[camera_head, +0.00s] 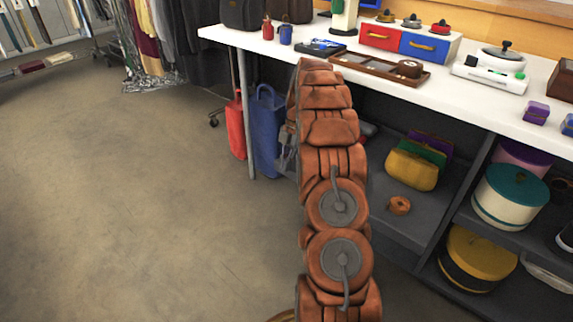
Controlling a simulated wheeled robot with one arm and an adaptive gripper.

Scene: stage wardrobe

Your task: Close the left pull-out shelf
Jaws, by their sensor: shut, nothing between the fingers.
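The left grey shelf (412,227) is under the white table, left of an upright divider. It carries several purses and a small round orange-brown item. My arm hides its left part, and I cannot tell how far it is pulled out. My orange arm rises in front of the shelf and bends over near the tabletop edge. My gripper (287,158) shows only in part, as grey pieces behind the arm at the left end of the shelf, beside the blue bag. It looks shut and empty. I cannot tell whether it touches the shelf.
A blue bag (267,130) and a red bag (236,125) hang by the table's left leg. The white tabletop (460,98) holds a wooden tray, a red-and-blue drawer box and a scale. Hat boxes (510,195) fill the right bay. The floor at left is clear.

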